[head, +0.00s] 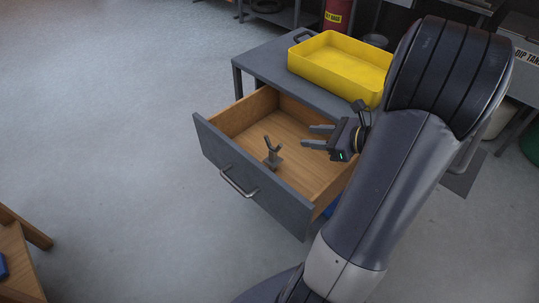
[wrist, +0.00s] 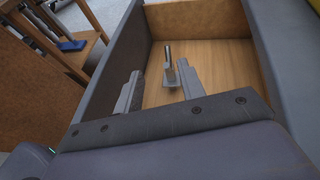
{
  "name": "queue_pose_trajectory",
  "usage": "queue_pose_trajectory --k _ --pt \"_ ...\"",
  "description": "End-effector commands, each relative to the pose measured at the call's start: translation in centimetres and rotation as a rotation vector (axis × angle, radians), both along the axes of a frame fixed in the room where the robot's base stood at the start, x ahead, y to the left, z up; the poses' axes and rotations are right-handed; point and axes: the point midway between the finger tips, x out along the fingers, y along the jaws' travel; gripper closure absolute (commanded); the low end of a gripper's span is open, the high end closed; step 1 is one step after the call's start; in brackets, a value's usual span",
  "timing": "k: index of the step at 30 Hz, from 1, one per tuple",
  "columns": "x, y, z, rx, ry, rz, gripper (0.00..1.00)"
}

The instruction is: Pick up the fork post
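The fork post (head: 272,157) is a small grey post with a Y-shaped top on a small base. It stands upright on the wooden floor of an open drawer (head: 295,151). My gripper (head: 312,136) is open and empty, to the right of the post and apart from it in the head view. In the wrist view the post (wrist: 169,66) shows ahead, between and beyond the two fingers of my gripper (wrist: 156,90). Nothing is between the fingers.
The drawer's grey front (head: 240,178) with a metal handle (head: 238,182) and its wooden sides surround the post. A yellow tray (head: 340,82) stands on the grey bench top (head: 276,64) behind. A wooden shelf (head: 18,262) is at lower left. The floor left is clear.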

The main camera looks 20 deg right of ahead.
Motion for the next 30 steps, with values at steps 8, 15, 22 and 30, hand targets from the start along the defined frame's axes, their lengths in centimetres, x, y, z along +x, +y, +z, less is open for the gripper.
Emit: queue_pose_trajectory --k 8,15,22,30 --pt "0.0 0.0 -3.7 0.0 0.0 0.0 0.62" --pt "0.1 0.1 -6.1 0.0 0.0 0.001 0.62" --pt "2.3 1.7 -7.2 0.002 0.001 0.005 0.62" --pt "4.2 2.9 -8.0 0.0 0.0 0.001 0.62"
